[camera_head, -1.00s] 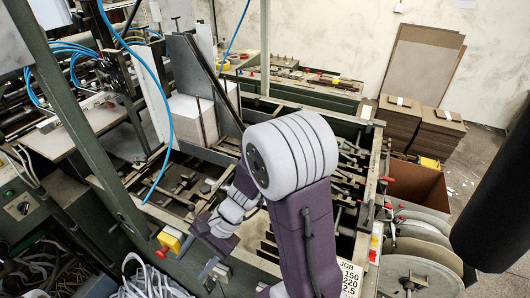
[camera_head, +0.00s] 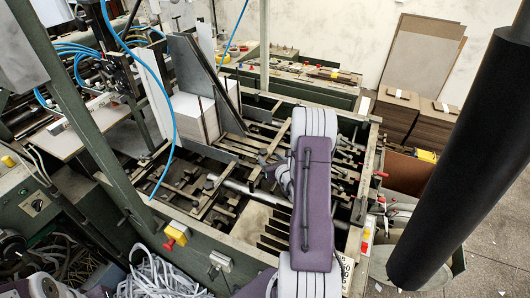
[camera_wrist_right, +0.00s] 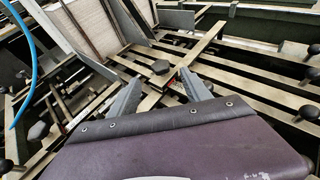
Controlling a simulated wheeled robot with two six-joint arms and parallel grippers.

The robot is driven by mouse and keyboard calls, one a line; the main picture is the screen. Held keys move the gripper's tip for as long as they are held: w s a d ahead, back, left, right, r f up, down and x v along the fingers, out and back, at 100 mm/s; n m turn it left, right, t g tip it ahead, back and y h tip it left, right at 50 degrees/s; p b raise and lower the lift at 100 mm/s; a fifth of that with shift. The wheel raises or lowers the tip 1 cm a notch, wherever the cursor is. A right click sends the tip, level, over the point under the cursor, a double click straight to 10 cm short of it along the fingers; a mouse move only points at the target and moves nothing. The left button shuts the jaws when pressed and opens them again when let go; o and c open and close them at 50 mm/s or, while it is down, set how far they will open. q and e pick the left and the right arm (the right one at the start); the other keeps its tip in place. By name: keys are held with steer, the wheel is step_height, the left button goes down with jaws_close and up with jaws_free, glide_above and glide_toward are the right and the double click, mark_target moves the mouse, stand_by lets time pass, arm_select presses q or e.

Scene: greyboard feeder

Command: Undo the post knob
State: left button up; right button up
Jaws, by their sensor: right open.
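My right gripper (camera_wrist_right: 161,78) is open and empty, low over the metal bars of the feeder bed. A dark faceted knob (camera_wrist_right: 160,67) sits on a flat bar just beyond the gap between its fingertips; I cannot tell whether they touch it. In the head view my right gripper (camera_head: 268,162) is small and partly hidden by my arm, over the middle of the bed. Other dark round knobs stand at the left (camera_wrist_right: 38,130) and right (camera_wrist_right: 307,112) of the wrist view. Which one is the post knob is not marked. My left gripper is not in view.
A black roller-like cylinder (camera_head: 462,150) fills the right side. Bars and rods crowd the bed.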

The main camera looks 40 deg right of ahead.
mark_target(264, 152)
steer(key=p+x, duration=0.1)
steer(key=x, duration=0.5)
steer(key=shift+w+d+f+p, duration=0.15)
steer(key=shift+w+d+p, duration=0.1)
steer(key=shift+p, duration=0.15)
steer(key=shift+a, duration=0.1)
